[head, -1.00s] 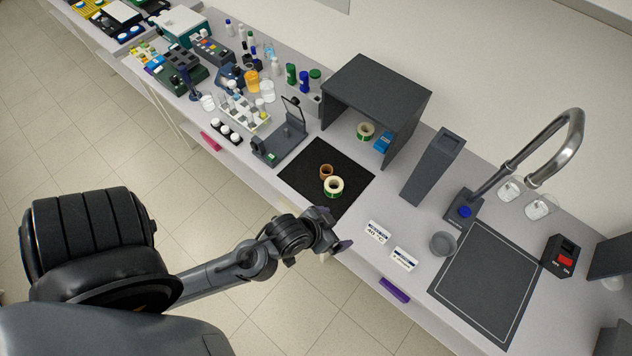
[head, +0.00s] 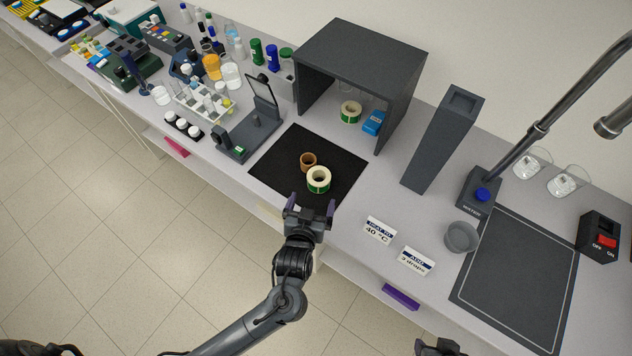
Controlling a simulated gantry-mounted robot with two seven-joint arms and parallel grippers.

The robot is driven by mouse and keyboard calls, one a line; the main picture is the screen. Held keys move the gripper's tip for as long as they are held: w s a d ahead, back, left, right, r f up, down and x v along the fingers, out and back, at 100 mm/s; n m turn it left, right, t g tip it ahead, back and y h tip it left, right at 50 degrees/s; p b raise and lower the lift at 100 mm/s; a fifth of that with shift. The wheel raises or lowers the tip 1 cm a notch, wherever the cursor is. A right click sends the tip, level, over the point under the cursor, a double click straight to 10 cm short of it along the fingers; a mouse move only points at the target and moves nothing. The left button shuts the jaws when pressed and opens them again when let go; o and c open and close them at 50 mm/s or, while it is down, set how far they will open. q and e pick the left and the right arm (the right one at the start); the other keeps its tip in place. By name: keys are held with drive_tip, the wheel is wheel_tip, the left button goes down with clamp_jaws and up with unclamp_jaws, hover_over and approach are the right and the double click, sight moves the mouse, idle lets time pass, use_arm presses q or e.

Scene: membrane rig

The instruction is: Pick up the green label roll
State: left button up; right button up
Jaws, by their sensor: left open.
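A green-and-cream label roll (head: 318,186) lies on the black mat (head: 345,165), next to a smaller brown roll (head: 307,161). A second green-and-cream roll (head: 350,114) sits under the dark shelf, next to a blue box. My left gripper (head: 311,203) is open and empty, its two purple-tipped fingers spread at the mat's near edge, just in front of the roll on the mat. A dark part of my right gripper (head: 438,347) shows at the bottom edge; its jaws cannot be made out.
The dark shelf (head: 362,50) stands behind the mat, and a tall grey holder (head: 442,140) stands right of it. A grey hinged device (head: 250,130) stands left of the mat. Two small signs (head: 380,230) stand at the right front, near a grey cup (head: 461,237).

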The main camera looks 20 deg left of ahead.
sight(320, 172)
use_arm(q)
drive_tip(key=x, duration=0.3)
drive_tip(key=shift+w, duration=0.25)
drive_tip(key=shift+x, duration=2.3)
drive_tip(key=shift+w+a+f, duration=0.1)
drive_tip(key=shift+w+a, duration=0.15)
drive_tip(key=shift+w, duration=0.3)
drive_tip(key=c, duration=1)
drive_tip(key=shift+c, duration=0.2)
